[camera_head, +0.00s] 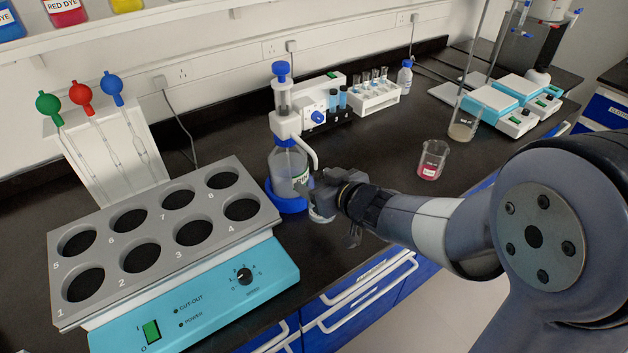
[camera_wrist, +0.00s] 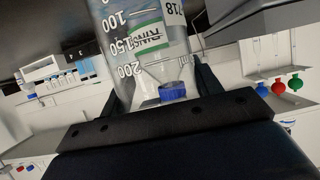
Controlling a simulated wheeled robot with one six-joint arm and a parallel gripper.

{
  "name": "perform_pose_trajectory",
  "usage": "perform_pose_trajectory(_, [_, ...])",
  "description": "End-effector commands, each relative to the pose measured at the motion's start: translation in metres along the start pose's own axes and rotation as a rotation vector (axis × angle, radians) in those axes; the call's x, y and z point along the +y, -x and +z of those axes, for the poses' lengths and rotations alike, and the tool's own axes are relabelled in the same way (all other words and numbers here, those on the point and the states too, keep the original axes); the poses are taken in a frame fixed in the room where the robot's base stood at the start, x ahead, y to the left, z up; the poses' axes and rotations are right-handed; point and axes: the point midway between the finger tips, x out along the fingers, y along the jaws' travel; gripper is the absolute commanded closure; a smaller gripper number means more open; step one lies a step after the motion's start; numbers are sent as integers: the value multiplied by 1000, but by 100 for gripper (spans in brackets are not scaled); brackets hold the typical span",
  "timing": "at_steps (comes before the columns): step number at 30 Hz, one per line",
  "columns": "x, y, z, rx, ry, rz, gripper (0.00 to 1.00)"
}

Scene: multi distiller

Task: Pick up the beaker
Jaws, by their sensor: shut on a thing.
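My gripper (camera_head: 325,203) is low over the bench, right beside the dispenser bottle (camera_head: 286,168) and near its spout. In the wrist view, a clear graduated glass vessel (camera_wrist: 112,42), which I take for the beaker, stands between the two fingers (camera_wrist: 165,92), which are shut on it. Marks 100, 150 and 200 show on it. A green-and-white label and a blue part show in or through the glass; I cannot tell which glass bears the label. In the head view the held vessel is mostly hidden by the gripper. Another beaker (camera_head: 432,160) with pink liquid stands apart on the bench.
The dispenser's blue base (camera_head: 288,204) is close to the gripper. A block heater (camera_head: 190,305) with numbered wells fills the left front. A test-tube rack (camera_head: 373,97) and small bottle (camera_head: 404,77) stand at the back. Balances (camera_head: 500,108) are at the right.

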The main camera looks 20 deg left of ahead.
Motion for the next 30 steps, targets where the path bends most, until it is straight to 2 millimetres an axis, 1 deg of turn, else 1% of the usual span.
perform_pose_trajectory(21, [0, 93, 38, 2, -1, 3, 69])
perform_pose_trajectory(30, [0, 128, 52, 2, -1, 4, 69])
